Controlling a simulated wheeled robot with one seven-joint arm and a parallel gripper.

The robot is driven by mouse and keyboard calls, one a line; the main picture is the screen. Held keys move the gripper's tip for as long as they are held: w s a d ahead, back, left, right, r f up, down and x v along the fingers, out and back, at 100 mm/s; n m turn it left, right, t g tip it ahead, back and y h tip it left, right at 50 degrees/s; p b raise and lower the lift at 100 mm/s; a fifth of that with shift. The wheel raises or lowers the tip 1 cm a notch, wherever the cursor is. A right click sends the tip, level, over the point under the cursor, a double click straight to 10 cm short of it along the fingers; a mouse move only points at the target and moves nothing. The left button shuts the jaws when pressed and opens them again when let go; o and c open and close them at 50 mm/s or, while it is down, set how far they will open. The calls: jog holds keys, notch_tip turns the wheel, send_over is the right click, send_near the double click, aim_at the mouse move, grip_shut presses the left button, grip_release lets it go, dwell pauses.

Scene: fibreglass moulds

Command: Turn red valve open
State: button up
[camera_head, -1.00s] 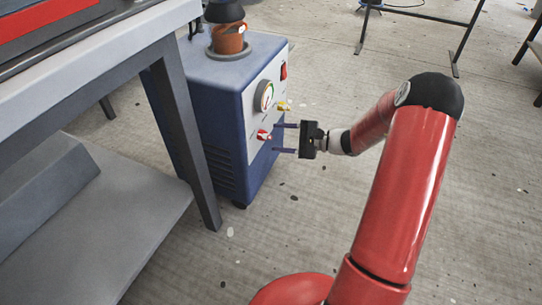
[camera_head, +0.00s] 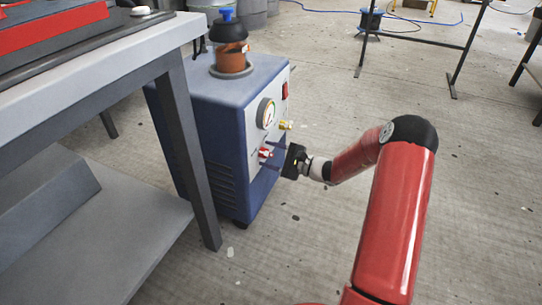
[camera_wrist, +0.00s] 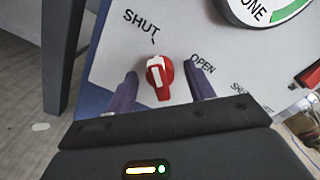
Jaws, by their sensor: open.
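The red valve (camera_head: 265,153) is a small knob with a white pointer, low on the pale front panel of a blue machine (camera_head: 222,120). In the wrist view the red valve (camera_wrist: 159,78) sits between the "SHUT" and "OPEN" labels, its white pointer aimed up toward "SHUT". My gripper (camera_head: 276,156) is at the panel, and in the wrist view my gripper (camera_wrist: 160,90) is open. Its two purple fingers stand on either side of the knob, with gaps visible. I cannot tell how far the fingertips reach along the knob.
A yellow valve (camera_head: 285,125) and a round gauge (camera_head: 265,113) are on the panel above the red valve. A grey workbench (camera_head: 120,75) stands close on the machine's left. The floor to the right is mostly clear.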

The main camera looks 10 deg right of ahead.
jog(key=c, duration=1)
jog(key=shift+o, duration=0.2)
jog(key=shift+r+m+p, duration=0.1)
jog(key=shift+m+p, duration=0.2)
jog(key=shift+p, duration=0.05)
jog(key=m+p, duration=0.2)
jog(key=shift+r+m, duration=0.1)
jog(key=shift+m, duration=0.3)
jog(key=m+p, duration=0.4)
jog(key=m, duration=0.1)
jog(key=m+p, duration=0.3)
jog(key=m, duration=0.2)
jog(key=shift+m, duration=0.4)
jog(key=shift+f+m+p, duration=0.2)
jog(key=shift+m+p, duration=0.8)
jog(key=shift+m, duration=0.8)
